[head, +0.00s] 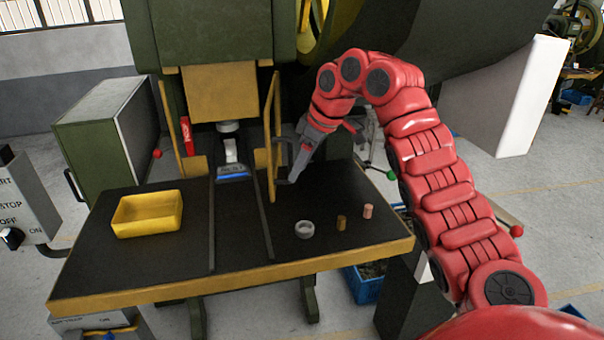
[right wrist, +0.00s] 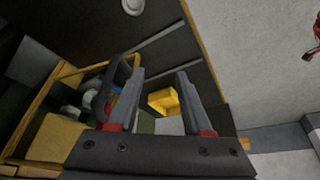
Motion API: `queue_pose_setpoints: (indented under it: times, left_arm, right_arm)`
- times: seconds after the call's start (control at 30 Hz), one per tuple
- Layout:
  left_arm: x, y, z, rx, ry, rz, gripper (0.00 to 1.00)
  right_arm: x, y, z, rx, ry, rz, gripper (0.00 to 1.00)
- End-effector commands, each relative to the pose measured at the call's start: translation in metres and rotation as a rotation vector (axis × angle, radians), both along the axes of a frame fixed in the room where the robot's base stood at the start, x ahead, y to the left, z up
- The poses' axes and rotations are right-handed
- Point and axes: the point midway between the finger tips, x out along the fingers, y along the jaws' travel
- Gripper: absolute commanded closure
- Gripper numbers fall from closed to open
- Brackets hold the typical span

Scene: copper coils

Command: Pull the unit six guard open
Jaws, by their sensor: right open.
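The unit six guard seems to be the yellow frame (head: 269,140) on the right of the press opening, standing nearly edge-on in the head view. It also shows at left in the right wrist view (right wrist: 38,95). A dark loop handle (right wrist: 103,95) stands out from it. My right gripper (head: 293,178) is open beside the guard, with its fingertips low near the handle. In the wrist view the handle lies close to the left finger; I cannot tell whether they touch. Nothing is visibly gripped. My left gripper is out of view.
The black press table (head: 180,262) has a yellow tray (head: 147,213) at left. A grey ring (head: 304,229) and two small cylinders (head: 341,222), (head: 367,211) stand at right. A blue crate (head: 368,288) is below. A green cabinet (head: 100,135) stands left.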

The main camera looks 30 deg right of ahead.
Motion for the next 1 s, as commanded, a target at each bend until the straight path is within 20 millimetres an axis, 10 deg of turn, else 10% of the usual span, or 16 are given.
queue_pose_setpoints:
  times: [0.77,1.0]
  left_arm:
    - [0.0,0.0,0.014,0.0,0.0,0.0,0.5]
    - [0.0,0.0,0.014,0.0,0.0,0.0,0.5]
  right_arm:
    - [-0.042,0.025,0.005,0.0,0.0,-0.001,0.5]
    - [-0.039,0.025,0.006,0.007,-0.013,-0.003,0.88]
